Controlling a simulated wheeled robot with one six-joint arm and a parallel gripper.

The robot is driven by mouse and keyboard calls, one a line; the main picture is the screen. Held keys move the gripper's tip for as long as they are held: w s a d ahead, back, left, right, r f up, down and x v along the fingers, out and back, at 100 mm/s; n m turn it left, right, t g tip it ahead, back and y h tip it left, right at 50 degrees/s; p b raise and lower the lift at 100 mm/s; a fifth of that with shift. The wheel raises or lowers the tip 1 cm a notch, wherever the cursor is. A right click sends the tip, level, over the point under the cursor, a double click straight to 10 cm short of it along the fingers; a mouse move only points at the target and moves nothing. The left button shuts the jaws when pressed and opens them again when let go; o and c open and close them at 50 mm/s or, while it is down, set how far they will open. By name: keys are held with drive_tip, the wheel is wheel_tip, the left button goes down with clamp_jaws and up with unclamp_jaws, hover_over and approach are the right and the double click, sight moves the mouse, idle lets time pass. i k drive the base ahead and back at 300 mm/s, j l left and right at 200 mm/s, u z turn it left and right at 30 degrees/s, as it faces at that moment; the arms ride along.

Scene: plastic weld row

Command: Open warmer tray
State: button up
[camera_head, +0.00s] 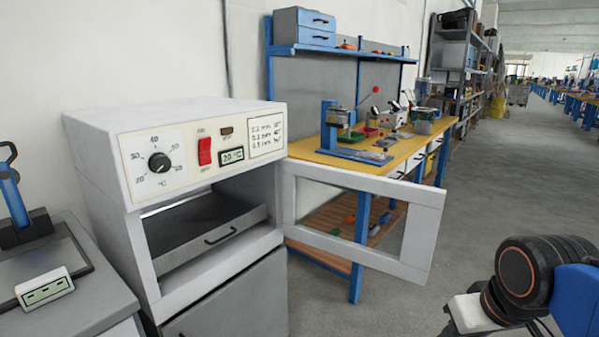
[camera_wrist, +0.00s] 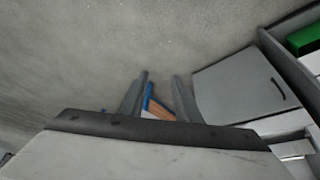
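The white warmer (camera_head: 100,150) stands at the left in the head view, with a dial, a red switch and a small display on its front. Its windowed door (camera_head: 425,235) is swung open to the right. The grey warmer tray (camera_head: 185,247) sits inside the open compartment, with a dark handle (camera_head: 221,236) on its front. In the wrist view my gripper (camera_wrist: 160,77) is open, its two fingers apart with nothing held between them. The head view shows part of my arm at the lower right, apart from the warmer, but not the fingertips.
A blue-framed workbench (camera_head: 360,170) with a yellow top stands behind the open door. A grey bench with a blue-handled device (camera_head: 15,205) is at the far left. The grey floor (camera_head: 500,190) is clear at the right. The wrist view shows a grey panel with a handle (camera_wrist: 235,85).

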sight(176, 233)
drive_tip(key=i+l, duration=0.25)
drive_tip(key=i, duration=0.15)
drive_tip(key=i+l+z, duration=0.25)
drive_tip(key=i+z, duration=0.2)
drive_tip(key=i+l+z, duration=0.1)
drive_tip(key=i+z, duration=0.35)
drive_tip(key=i+l+z, duration=0.2)
drive_tip(key=i, duration=0.55)
drive_tip(key=i+u, duration=0.2)
drive_tip(key=u, duration=0.2)
drive_tip(key=i+u, duration=0.15)
drive_tip(key=u, duration=0.2)
drive_tip(key=i+l+u, duration=0.1)
drive_tip(key=u, duration=0.3)
drive_tip(key=i+u, duration=0.15)
drive_tip(key=u, duration=0.3)
drive_tip(key=i+l+u, duration=0.1)
drive_tip(key=u, duration=0.4)
drive_tip(key=i+l+u, duration=0.1)
drive_tip(key=l+u, duration=0.15)
drive_tip(key=u, duration=0.2)
drive_tip(key=l+u, duration=0.2)
drive_tip(key=u, duration=0.3)
drive_tip(key=i+l+u, duration=0.1)
drive_tip(key=u, duration=0.3)
drive_tip(key=l+u, duration=0.6)
drive_tip(key=u, duration=0.25)
drive_tip(key=k, duration=0.25)
